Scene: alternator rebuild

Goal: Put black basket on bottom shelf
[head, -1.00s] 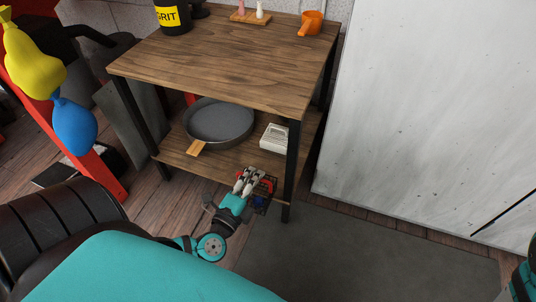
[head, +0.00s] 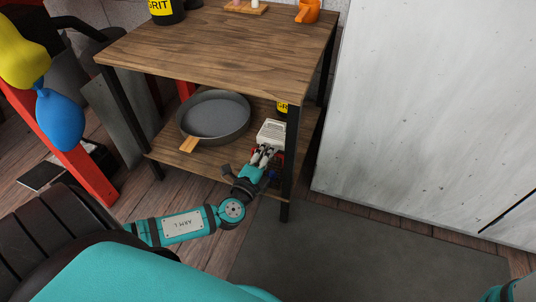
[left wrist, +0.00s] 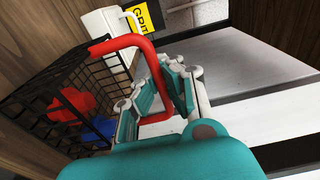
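The black basket (left wrist: 38,108) is a wire-mesh basket with a red handle (left wrist: 135,42), and red and blue things lie inside it. In the left wrist view the handle passes between the fingers of my left gripper (left wrist: 155,100), which is shut on it. In the head view my left gripper (head: 264,154) is at the front right of the bottom shelf (head: 170,157), near the right front leg. The basket is mostly hidden there behind the gripper and leg. I cannot tell whether it touches the shelf. My right gripper is out of view.
A grey pan (head: 214,118) with a wooden handle takes up the shelf's middle. A white box (head: 271,133) stands just behind the gripper, with a yellow-labelled container (head: 282,107) farther back. The wooden tabletop (head: 220,50) is overhead. A grey cabinet (head: 420,110) stands to the right.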

